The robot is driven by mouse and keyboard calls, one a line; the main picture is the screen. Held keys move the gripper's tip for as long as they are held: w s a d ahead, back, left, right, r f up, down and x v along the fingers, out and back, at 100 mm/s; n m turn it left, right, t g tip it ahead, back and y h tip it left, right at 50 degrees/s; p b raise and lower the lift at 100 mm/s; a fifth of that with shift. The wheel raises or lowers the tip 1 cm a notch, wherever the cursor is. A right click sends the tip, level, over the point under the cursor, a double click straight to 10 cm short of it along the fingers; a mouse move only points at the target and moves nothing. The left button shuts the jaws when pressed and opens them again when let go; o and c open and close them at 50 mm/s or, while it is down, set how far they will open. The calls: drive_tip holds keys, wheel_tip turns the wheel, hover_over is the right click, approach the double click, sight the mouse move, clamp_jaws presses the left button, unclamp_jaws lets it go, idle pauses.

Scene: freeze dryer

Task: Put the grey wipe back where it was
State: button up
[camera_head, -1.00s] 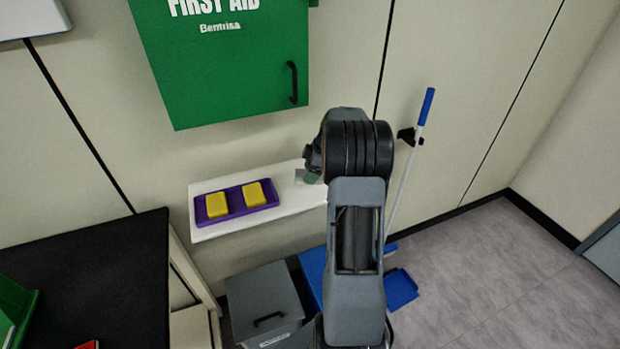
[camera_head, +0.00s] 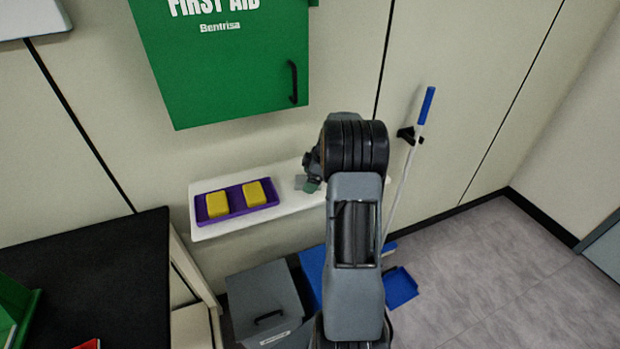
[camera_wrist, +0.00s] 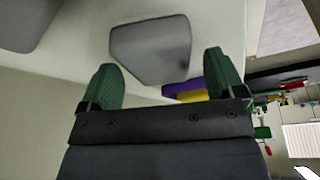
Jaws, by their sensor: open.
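The grey wipe (camera_wrist: 150,50) lies on the white shelf (camera_wrist: 205,25), ahead of my gripper (camera_wrist: 160,62) in the wrist view. My gripper's two green fingers are spread apart, with clear space between them and no contact with the wipe that I can see. In the head view, a small grey part of the wipe (camera_head: 301,182) shows on the shelf, just left of my gripper (camera_head: 312,187). My arm hides the right end of the shelf there.
A purple tray (camera_head: 237,209) with two yellow sponges (camera_head: 217,204) sits on the shelf's left part. A green first aid cabinet (camera_head: 220,70) hangs above. A grey bin (camera_head: 266,300) and a blue dustpan (camera_head: 400,288) are below. A blue-handled pole (camera_head: 412,150) stands right.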

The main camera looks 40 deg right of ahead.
drive_tip(key=b+v, duration=0.1)
drive_tip(key=v, duration=1)
drive_tip(key=s+a+r+m+h, duration=0.1)
drive_tip(key=s+a+r+m, duration=0.2)
drive_tip(key=a, duration=0.7)
drive_tip(key=s+a+r+m+h, duration=0.1)
drive_tip(key=s+a+r+m, duration=0.2)
drive_tip(key=a, duration=0.7)
drive_tip(key=s+a+f+m, duration=0.2)
drive_tip(key=s+a, duration=0.2)
drive_tip(key=s, duration=0.1)
drive_tip(key=s+a+f+m+t+h, duration=0.1)
drive_tip(key=s+a+f+m, duration=0.1)
drive_tip(key=s, duration=0.4)
drive_tip(key=shift+s+a+f+m+h, duration=0.3)
drive_tip(key=shift+a+f, duration=0.15)
drive_tip(key=shift+a, duration=0.7)
drive_tip(key=shift+c, duration=0.2)
